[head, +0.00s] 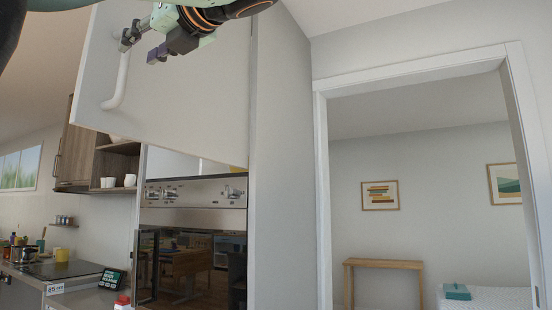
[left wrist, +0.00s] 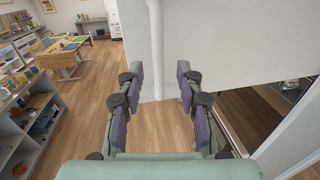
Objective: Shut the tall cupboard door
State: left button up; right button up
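The tall cupboard door (head: 190,105) is a plain white panel standing open, its lower edge above the built-in oven. It also fills the upper right of the left wrist view (left wrist: 240,40). Its white bar handle (head: 121,82) is near the door's left edge and runs up behind my gripper. My left gripper (head: 143,45) is at the upper part of the handle. In the left wrist view its purple-padded fingers (left wrist: 158,88) are apart, with the handle (left wrist: 156,45) lined up between them. I cannot tell whether they touch it. My right gripper is out of view.
The oven (head: 190,250) sits in the cupboard column below the door. A counter with a hob (head: 60,268) and wooden wall cabinet (head: 90,155) are at left. A doorway (head: 322,190) opens at right. Wooden floor (left wrist: 85,100) shows clear beneath the gripper.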

aim_at(127, 58)
pick_arm(q)
jog(key=shift+w+a+r, duration=0.2)
jog(key=shift+a, duration=0.1)
jog(key=x, duration=0.1)
jog(key=p+x, duration=0.1)
jog(key=x, duration=0.1)
jog(key=p+x, duration=0.1)
jog(key=x, duration=0.1)
jog(key=shift+s+a+f, duration=0.15)
jog(key=shift+s+a, duration=0.1)
jog(key=shift+w+a, duration=0.1)
jog(key=shift+w, duration=0.1)
jog(key=shift+d+p, duration=0.25)
jog(key=shift+p, duration=0.05)
jog(key=shift+w+a, duration=0.1)
jog(key=shift+a, duration=0.45)
jog(key=shift+d, duration=0.45)
jog(key=c, duration=0.4)
jog(key=shift+a, duration=0.1)
jog(key=c, duration=0.3)
jog(key=shift+a, duration=0.2)
grip_shut()
